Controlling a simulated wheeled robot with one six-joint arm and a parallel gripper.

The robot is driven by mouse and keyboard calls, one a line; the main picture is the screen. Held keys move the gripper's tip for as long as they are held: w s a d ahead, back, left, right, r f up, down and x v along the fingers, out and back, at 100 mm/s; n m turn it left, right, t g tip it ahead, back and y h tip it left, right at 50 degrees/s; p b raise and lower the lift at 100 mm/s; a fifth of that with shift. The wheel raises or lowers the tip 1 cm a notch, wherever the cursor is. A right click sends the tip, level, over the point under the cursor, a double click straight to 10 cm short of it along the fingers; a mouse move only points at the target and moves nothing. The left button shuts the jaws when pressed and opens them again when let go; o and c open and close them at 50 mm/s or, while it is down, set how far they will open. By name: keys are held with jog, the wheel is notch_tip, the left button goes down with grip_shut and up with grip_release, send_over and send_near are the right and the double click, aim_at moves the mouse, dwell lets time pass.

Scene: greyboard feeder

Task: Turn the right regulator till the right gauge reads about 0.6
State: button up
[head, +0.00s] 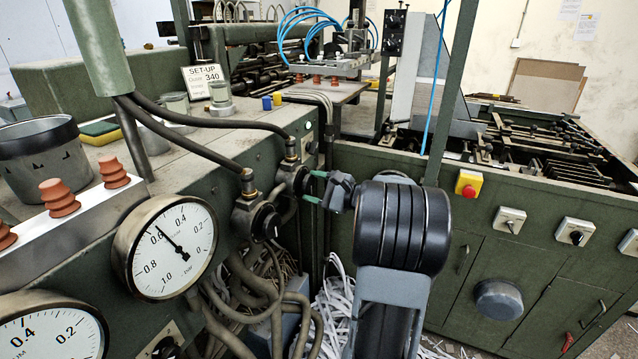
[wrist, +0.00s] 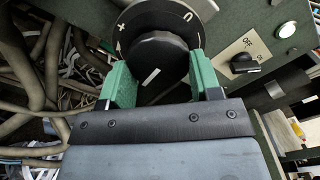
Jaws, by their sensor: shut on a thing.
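The right regulator (head: 297,177) is a dark round knob on the green machine's side, behind my gripper in the head view. In the wrist view its black knob (wrist: 155,57) has a white mark pointing down and slightly left, inside a ring with plus and arrow marks. My gripper (head: 316,187) has green fingers, which sit on both sides of the knob in the wrist view (wrist: 161,82), shut on it. The right gauge (head: 168,250) has a white face; its black needle points up-left, close to 0.6, slightly on the 0.4 side.
The left regulator (head: 257,219) sits just left of my gripper, with hoses around it. The left gauge (head: 50,328) is partly cut off. A switch marked ON and OFF (wrist: 243,63) is right of the knob. Pipes and paper strips (head: 335,300) lie below.

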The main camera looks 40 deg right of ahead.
jog(key=shift+r, duration=0.25)
jog(key=o, duration=0.9)
jog(key=shift+w+f, duration=0.1)
jog(key=shift+f, duration=0.1)
jog(key=v, duration=1.4)
jog(key=shift+b, duration=0.3)
jog(key=shift+w+f, duration=0.1)
